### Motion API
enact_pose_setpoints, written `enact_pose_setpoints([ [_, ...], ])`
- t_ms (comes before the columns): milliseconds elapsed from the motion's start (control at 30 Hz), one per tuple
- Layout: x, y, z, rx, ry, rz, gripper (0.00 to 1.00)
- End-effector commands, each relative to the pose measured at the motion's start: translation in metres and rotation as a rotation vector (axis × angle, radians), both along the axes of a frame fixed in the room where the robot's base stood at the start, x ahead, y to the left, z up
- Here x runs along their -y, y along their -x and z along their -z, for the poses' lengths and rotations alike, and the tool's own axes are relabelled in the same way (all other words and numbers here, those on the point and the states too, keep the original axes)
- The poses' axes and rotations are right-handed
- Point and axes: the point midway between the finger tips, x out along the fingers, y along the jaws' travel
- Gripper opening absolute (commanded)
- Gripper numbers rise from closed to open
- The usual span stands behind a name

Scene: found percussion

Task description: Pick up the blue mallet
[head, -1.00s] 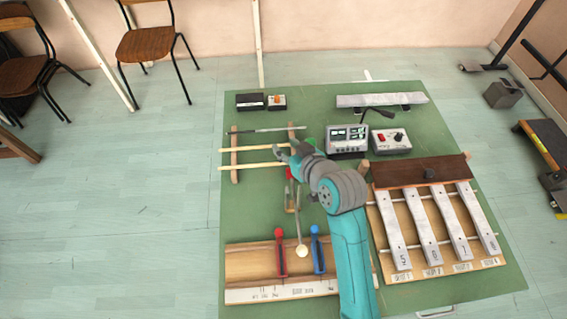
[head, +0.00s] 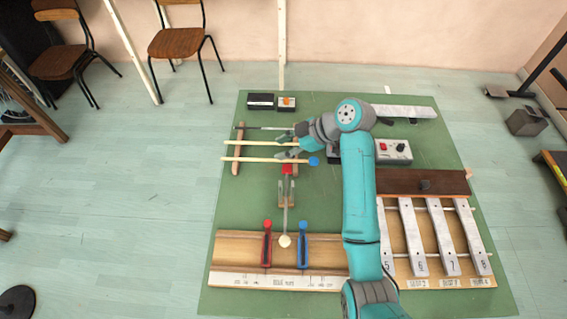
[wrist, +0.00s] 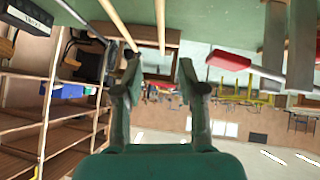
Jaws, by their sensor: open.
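The blue mallet lies across the wooden rest; its blue ball head (head: 314,161) shows just below my wrist and its pale stick (head: 248,159) runs left. My gripper (head: 281,146) is open, with its fingers pointing left around the level of the two pale sticks. I cannot tell whether a stick lies between the fingers. A second pale stick (head: 250,144) lies above, its right end hidden by my gripper. In the wrist view the open fingers (wrist: 158,72) have pale sticks beyond them, one being this stick (wrist: 115,22); which mallet it belongs to is unclear.
A red block (head: 288,169) on a striker with a cream ball (head: 285,241) stands just below the blue head. Red (head: 267,245) and blue (head: 303,248) levers stand at the front. Metal bars (head: 412,238) lie right.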

Motion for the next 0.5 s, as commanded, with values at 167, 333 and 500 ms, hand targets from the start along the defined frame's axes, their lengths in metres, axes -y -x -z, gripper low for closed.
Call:
enact_pose_setpoints([
  [167, -0.004, -0.004, 0.009, 0.01, 0.005, -0.01, 0.4],
  [333, -0.023, -0.008, 0.027, 0.01, 0.005, -0.01, 0.4],
  [500, -0.035, -0.011, 0.039, 0.012, 0.006, -0.008, 0.4],
])
